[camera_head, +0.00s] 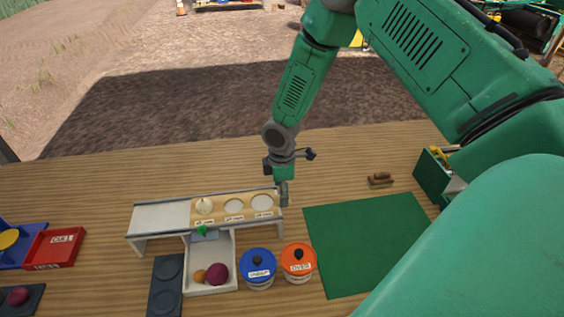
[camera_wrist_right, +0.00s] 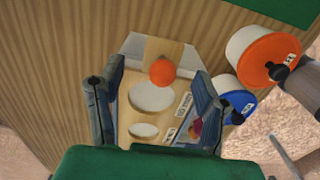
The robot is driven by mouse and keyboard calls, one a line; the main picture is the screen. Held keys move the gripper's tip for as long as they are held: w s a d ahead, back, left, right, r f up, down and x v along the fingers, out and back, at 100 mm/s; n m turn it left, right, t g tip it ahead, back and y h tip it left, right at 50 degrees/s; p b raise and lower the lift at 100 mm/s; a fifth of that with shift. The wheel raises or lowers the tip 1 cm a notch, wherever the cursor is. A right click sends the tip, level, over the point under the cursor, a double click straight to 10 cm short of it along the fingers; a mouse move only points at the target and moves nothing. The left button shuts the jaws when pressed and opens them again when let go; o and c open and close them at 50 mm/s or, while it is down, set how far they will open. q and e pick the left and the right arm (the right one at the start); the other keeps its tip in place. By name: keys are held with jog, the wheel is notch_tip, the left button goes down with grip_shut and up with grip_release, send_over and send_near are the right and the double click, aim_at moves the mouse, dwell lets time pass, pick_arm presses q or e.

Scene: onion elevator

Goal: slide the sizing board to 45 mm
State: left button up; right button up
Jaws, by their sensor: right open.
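The sizing board (camera_head: 219,210), a wooden strip with three round holes and small labels, lies on a pale stand (camera_head: 158,217). Its label numbers are too small to read. My right gripper (camera_head: 283,198) points down at the board's right end. In the right wrist view its open fingers (camera_wrist_right: 158,78) straddle the board (camera_wrist_right: 163,110), with an orange round knob (camera_wrist_right: 162,71) between them. I cannot tell whether a finger touches the knob or board. The knob is hidden behind the gripper in the head view. My left gripper is out of view.
A pale tray (camera_head: 228,245) with onions stands below the board. Blue-lidded (camera_head: 258,265) and orange-lidded (camera_head: 298,259) pots stand close to the right. A dark two-recess plate (camera_head: 167,285) and red bin (camera_head: 55,247) lie left. The green mat (camera_head: 365,240) is clear.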

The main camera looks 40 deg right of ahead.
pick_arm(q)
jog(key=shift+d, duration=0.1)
pick_arm(e)
jog(key=shift+d+r, duration=0.15)
jog(key=shift+r, duration=1.7)
jog(key=shift+s, duration=0.1)
